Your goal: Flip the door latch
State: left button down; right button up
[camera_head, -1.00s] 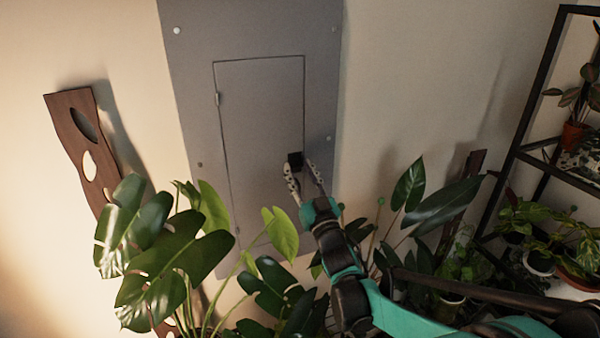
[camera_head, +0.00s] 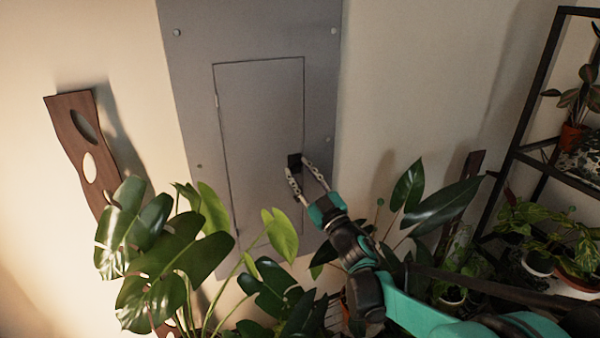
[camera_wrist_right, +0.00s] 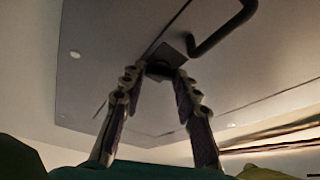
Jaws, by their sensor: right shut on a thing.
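The door latch (camera_head: 294,160) is a small black piece at the right edge of the grey panel door (camera_head: 258,120). It also shows in the right wrist view (camera_wrist_right: 172,50) as a dark square plate with a knob between the fingertips. My right gripper (camera_head: 298,168) reaches up to it from the lower right. In the right wrist view the gripper (camera_wrist_right: 158,73) has its fingertips on either side of the knob, shut on it. The fingertips partly hide the latch. The door looks flush in its frame. My left gripper is not in view.
A large-leaved plant (camera_head: 175,250) stands in front of the panel at lower left. Another plant (camera_head: 440,210) is close to my right arm. A black shelf (camera_head: 530,110) with pots stands at the right. A wavy brown board (camera_head: 75,135) leans at left.

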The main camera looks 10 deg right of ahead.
jog(key=n+g+y, duration=0.1)
jog(key=n, duration=0.1)
jog(key=n+p, duration=0.1)
jog(key=n, duration=0.2)
jog(key=shift+d+r+g+y, duration=0.15)
jog(key=shift+g+y, duration=0.25)
jog(key=n+g+p, duration=0.1)
jog(key=n, duration=0.2)
jog(key=shift+r+y, duration=0.1)
jog(key=shift+y, duration=0.2)
jog(key=n+g+p, duration=0.1)
jog(key=n, duration=0.1)
jog(key=n+p, duration=0.1)
jog(key=n, duration=0.2)
jog(key=shift+r+g, duration=0.15)
jog(key=shift+g, duration=0.25)
jog(key=shift+n+g+p, duration=0.5)
jog(key=shift+n+p, duration=0.3)
jog(key=shift+n, duration=0.3)
jog(key=o, duration=1.2)
jog(key=shift+c, duration=0.2)
jog(key=v, duration=1.2)
